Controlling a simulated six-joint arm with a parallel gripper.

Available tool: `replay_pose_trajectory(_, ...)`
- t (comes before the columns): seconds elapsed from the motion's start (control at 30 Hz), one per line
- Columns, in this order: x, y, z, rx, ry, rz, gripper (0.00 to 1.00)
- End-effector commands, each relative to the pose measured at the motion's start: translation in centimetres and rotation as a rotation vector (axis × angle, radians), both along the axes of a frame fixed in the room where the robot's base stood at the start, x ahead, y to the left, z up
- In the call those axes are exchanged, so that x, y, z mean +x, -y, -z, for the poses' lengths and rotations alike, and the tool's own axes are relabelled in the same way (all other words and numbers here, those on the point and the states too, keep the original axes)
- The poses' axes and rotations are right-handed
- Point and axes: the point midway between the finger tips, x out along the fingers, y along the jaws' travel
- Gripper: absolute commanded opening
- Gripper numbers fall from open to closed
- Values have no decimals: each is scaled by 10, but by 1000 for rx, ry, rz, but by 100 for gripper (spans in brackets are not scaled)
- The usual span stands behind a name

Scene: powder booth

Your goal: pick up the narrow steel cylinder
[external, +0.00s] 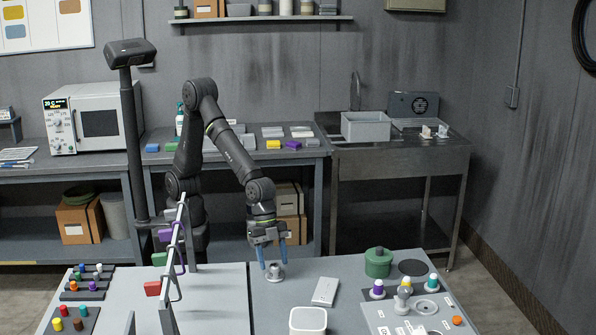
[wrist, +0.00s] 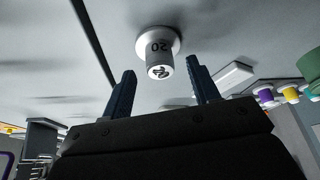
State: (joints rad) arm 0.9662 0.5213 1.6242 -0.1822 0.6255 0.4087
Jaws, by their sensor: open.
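A small steel cylinder (external: 275,272) with a wider round base stands upright on the grey table, just below my gripper in the external view. In the wrist view the same steel cylinder (wrist: 159,57) shows its round flange and dark markings that read 20. My gripper (external: 272,262) points down, with blue fingers apart. In the wrist view my gripper (wrist: 160,70) is open, with one finger to each side of the cylinder in the picture. Nothing is held. I cannot tell whether the fingertips reach down around the cylinder.
A pale flat block (external: 325,291) lies right of the cylinder, with a white tub (external: 307,319) nearer. A green canister (external: 378,263) stands to the right, beside a panel (external: 385,318) bearing coloured-top pieces. A rack (external: 180,245) with hanging coloured pieces stands to the left.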

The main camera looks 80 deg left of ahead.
Motion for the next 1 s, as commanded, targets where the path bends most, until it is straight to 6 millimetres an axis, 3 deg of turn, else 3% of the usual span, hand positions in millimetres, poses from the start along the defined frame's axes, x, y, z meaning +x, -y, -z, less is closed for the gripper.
replay_pose_trajectory(0.2,3,10,25,0,0,0,55)
replay_pose_trajectory(0.5,4,11,28,-1,1,0,55)
replay_pose_trajectory(0.77,4,11,28,-1,1,0,4)
replay_pose_trajectory(1.0,4,11,27,-1,1,0,2)
